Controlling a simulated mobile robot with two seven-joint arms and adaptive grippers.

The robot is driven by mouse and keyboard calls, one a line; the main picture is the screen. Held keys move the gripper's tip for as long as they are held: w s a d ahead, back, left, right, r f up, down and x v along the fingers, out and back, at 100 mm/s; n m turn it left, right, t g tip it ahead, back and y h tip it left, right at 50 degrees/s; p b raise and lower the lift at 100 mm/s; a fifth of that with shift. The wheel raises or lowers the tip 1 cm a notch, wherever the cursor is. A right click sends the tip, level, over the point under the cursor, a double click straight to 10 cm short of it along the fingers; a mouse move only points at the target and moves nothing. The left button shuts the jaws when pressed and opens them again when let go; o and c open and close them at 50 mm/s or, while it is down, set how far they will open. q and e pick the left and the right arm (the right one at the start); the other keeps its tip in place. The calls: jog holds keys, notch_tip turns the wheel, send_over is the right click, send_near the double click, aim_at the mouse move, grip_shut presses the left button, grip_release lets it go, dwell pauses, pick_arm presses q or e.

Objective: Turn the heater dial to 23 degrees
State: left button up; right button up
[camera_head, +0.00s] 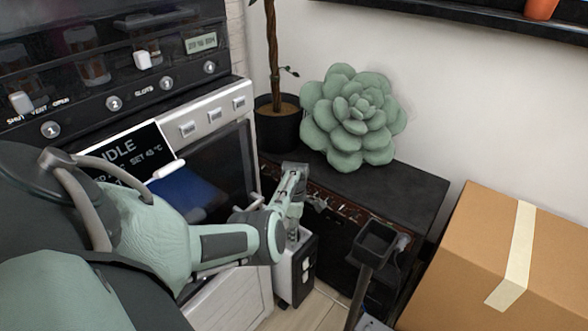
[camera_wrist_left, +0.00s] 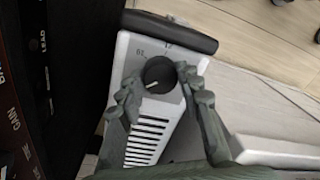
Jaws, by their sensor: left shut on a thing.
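The heater (camera_head: 283,277) is a small white box with a dark side, standing on the floor beside the dark cabinet. Its white panel (camera_wrist_left: 187,122) with slanted vent slots shows in the left wrist view. The round black dial (camera_wrist_left: 159,72) has a white pointer line directed toward the lower left of that view. Printed marks, seemingly 20 and 17, stand above the dial. My left gripper (camera_wrist_left: 158,82) has its fingers on either side of the dial, shut on it. In the head view my left gripper (camera_head: 294,235) is above the heater and hides the dial. My right gripper is not in view.
A white-framed machine with an IDLE screen (camera_head: 125,152) stands left of the heater. A dark cabinet (camera_head: 405,190) bears a green succulent cushion (camera_head: 352,120) and a potted trunk (camera_head: 277,125). A dark square cup on a post (camera_head: 375,243) and a cardboard box (camera_head: 470,265) are right.

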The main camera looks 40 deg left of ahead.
pick_arm(q)
jog(key=shift+m, duration=1.9)
jog(key=m, duration=0.6)
jog(key=shift+y, duration=0.3)
jog(key=m, duration=0.6)
jog(key=shift+d+m, duration=0.1)
jog(key=shift+m, duration=0.2)
jog(key=m, duration=0.6)
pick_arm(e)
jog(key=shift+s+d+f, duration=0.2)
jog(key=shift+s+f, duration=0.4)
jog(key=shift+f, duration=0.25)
pick_arm(q)
jog(key=shift+s, duration=0.1)
